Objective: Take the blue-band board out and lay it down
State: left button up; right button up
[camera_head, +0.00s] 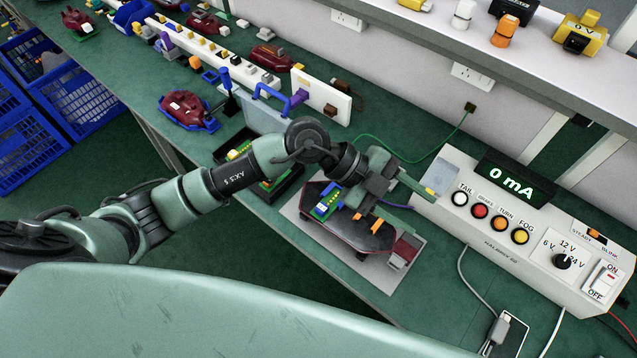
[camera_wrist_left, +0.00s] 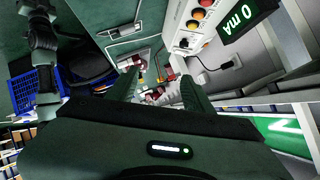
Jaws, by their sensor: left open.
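An open dark red tail lamp (camera_head: 345,232) lies on a light grey plate (camera_head: 385,278) on the green bench. A green board with blue edges (camera_head: 325,204), which looks like the blue-band board, sits at the lamp's left end. My left gripper (camera_head: 422,200) is open and empty. It hangs above the lamp, its fingers pointing right towards the test box, with the board to the left of the fingertips. The wrist and fingers hide part of the lamp. In the left wrist view, the open fingers (camera_wrist_left: 157,88) show nothing held between them. My right gripper is not in view.
The white test box (camera_head: 520,225) reads 0 mA and stands to the right. A black tray (camera_head: 285,188) with green boards lies left of the lamp. A white rack (camera_head: 320,95) and a dark red lamp (camera_head: 187,108) stand farther back. A cable (camera_head: 500,325) lies front right.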

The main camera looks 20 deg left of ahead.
pick_arm(q)
jog(key=w+a+f+n+y, duration=0.1)
jog(key=w+a+f+y, duration=0.2)
jog(key=a+f+y, duration=0.55)
jog(key=n+y, duration=0.2)
send_over(321, 207)
jog(key=shift+w+a+f, duration=0.2)
jog(key=shift+a+f, duration=0.25)
jog(key=shift+f, duration=0.05)
jog(key=shift+s+d+f+p, duration=0.15)
jog(key=shift+f+p, duration=0.15)
jog(key=shift+f, duration=0.95)
jog(key=shift+w+d+f+p, duration=0.1)
jog(key=shift+d+f+p, duration=0.15)
jog(key=shift+f, duration=1)
jog(key=shift+s+d+f+p, duration=0.1)
jog(key=shift+f+p, duration=0.25)
jog(key=shift+f, duration=0.9)
grip_shut()
